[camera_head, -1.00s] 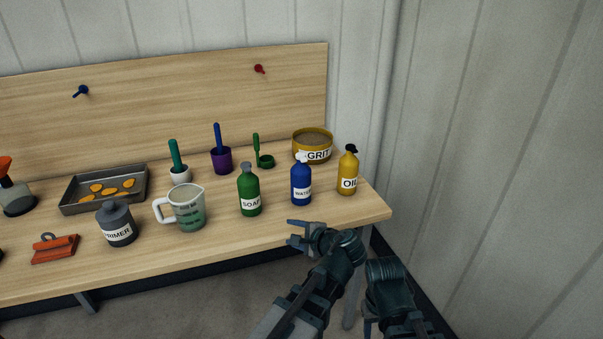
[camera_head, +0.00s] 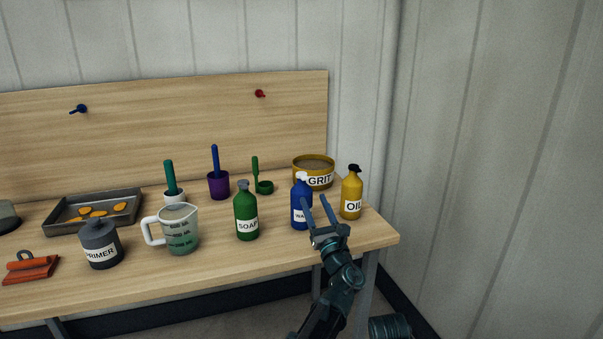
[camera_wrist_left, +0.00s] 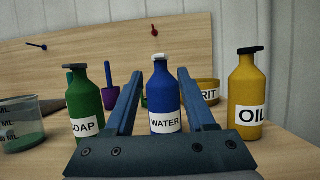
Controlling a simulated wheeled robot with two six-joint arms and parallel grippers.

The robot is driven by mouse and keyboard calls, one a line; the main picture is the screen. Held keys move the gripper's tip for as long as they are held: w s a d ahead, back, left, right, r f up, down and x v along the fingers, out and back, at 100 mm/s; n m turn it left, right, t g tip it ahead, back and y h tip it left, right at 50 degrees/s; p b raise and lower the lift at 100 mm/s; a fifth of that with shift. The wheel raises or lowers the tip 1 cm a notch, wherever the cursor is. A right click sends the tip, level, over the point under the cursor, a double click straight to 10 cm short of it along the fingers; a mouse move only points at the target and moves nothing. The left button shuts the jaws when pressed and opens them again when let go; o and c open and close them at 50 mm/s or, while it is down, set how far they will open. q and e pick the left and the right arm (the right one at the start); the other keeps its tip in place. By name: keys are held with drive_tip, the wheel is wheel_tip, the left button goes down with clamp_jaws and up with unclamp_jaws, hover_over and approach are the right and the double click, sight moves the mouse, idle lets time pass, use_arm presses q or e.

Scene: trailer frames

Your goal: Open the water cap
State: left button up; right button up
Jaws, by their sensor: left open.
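The blue WATER bottle (camera_head: 299,199) stands upright near the right end of the bench. Its white cap (camera_head: 301,176) is on top, and shows clearly in the left wrist view (camera_wrist_left: 158,57). My left gripper (camera_head: 317,200) is open and empty at the bench's front edge, its fingers pointing towards the bottle. In the left wrist view the bottle (camera_wrist_left: 163,98) appears between the two spread fingers, with the cap above the fingertips. The fingers partly cover the WATER label in the head view. Contact cannot be told. My right gripper does not show.
The green SOAP bottle (camera_head: 246,211) stands left of the water and the yellow OIL bottle (camera_head: 351,196) right of it. The GRIT tub (camera_head: 314,176) is behind. A measuring jug (camera_head: 180,230) stands further left. The bench front before the soap is clear.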

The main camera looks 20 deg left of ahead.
sight(303, 176)
use_arm(q)
drive_tip(key=p+x, duration=0.4)
drive_tip(key=x, duration=0.8)
drive_tip(key=shift+w+a, duration=0.1)
drive_tip(key=shift+a, duration=0.05)
clamp_jaws()
